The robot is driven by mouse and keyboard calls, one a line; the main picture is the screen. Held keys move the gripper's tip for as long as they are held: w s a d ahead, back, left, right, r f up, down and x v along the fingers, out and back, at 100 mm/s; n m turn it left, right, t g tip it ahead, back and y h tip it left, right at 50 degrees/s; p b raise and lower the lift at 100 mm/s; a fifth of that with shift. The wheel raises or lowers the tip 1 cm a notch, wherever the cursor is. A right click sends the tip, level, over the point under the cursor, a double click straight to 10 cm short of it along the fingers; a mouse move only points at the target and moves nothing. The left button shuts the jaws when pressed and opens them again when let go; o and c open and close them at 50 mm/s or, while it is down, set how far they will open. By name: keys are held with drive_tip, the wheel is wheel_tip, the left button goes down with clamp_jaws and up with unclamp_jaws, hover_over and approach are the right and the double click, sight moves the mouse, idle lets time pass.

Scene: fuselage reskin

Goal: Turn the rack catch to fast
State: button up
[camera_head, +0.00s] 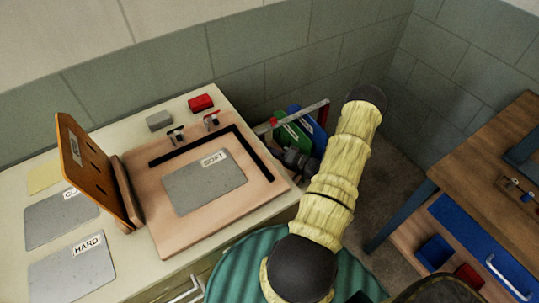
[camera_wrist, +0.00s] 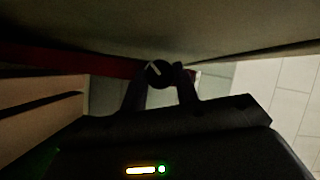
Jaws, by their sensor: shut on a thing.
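The rack catch (camera_wrist: 157,75) shows in the wrist view as a round black knob with a short, slanted white mark. The two dark fingers of my gripper (camera_wrist: 160,86) are on either side of the knob and shut on it. I cannot read any fast or loose label by it. In the head view my gripper (camera_head: 298,162) is at the rack (camera_head: 320,106), just past the bench's right edge. The knob itself is hidden there.
A green panel (camera_head: 291,136) and a blue panel (camera_head: 311,126) stand in the rack. The bench (camera_head: 135,88) holds a board with a grey SOFT sheet (camera_head: 205,184), a HARD sheet (camera_head: 72,274) and a tilted orange plate (camera_head: 92,165). A wooden table (camera_head: 490,150) stands right.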

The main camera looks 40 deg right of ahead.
drive_tip(key=shift+a+f+m+t+h+b, duration=0.15)
drive_tip(key=shift+m+t+b, duration=0.75)
drive_tip(key=shift+m, duration=0.8)
drive_tip(key=shift+d+f+m+t+h+b, duration=0.1)
drive_tip(key=shift+m+t+h+b, duration=0.1)
drive_tip(key=shift+m+t+b, duration=1.1)
drive_tip(key=shift+a+f+m+t+h+b, duration=0.25)
drive_tip(key=shift+m+b, duration=0.45)
drive_tip(key=shift+m, duration=1.4)
drive_tip(key=shift+d+r, duration=0.15)
drive_tip(key=o, duration=0.7)
drive_tip(key=b+v, duration=0.2)
drive_tip(key=v, duration=1.5)
drive_tip(key=shift+s+d+f+b, duration=0.15)
drive_tip(key=shift+f+b, duration=0.1)
drive_tip(key=shift+b, duration=0.05)
